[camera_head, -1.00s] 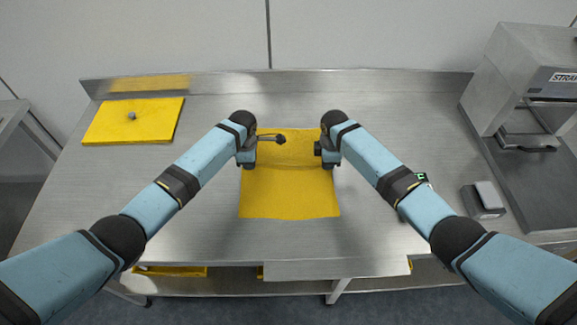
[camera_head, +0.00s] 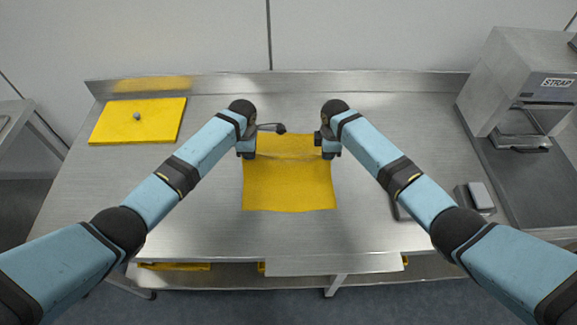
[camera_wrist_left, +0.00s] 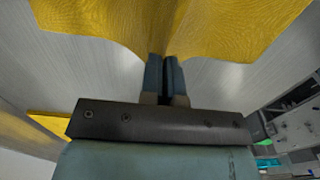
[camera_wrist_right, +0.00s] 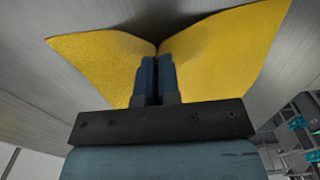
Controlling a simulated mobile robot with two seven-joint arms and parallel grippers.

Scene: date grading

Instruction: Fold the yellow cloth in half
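The yellow cloth (camera_head: 290,185) lies at the middle of the steel table, its near part spread on the surface. Its far part shows a crease between my grippers and looks lifted. My left gripper (camera_head: 247,156) is at the cloth's far left; in the left wrist view its fingers (camera_wrist_left: 165,75) are shut on the cloth's edge (camera_wrist_left: 200,30). My right gripper (camera_head: 328,153) is at the far right; in the right wrist view its fingers (camera_wrist_right: 157,75) are shut on the cloth's edge (camera_wrist_right: 215,55), which flares out on both sides. The exact fingertip contact is partly hidden.
A yellow board (camera_head: 160,125) with a small grey object (camera_head: 137,116) lies at the back left. A dark-tipped rod (camera_head: 272,128) shows beside my left gripper. A strapping machine (camera_head: 525,85) stands at the right, a grey box (camera_head: 481,197) in front of it.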

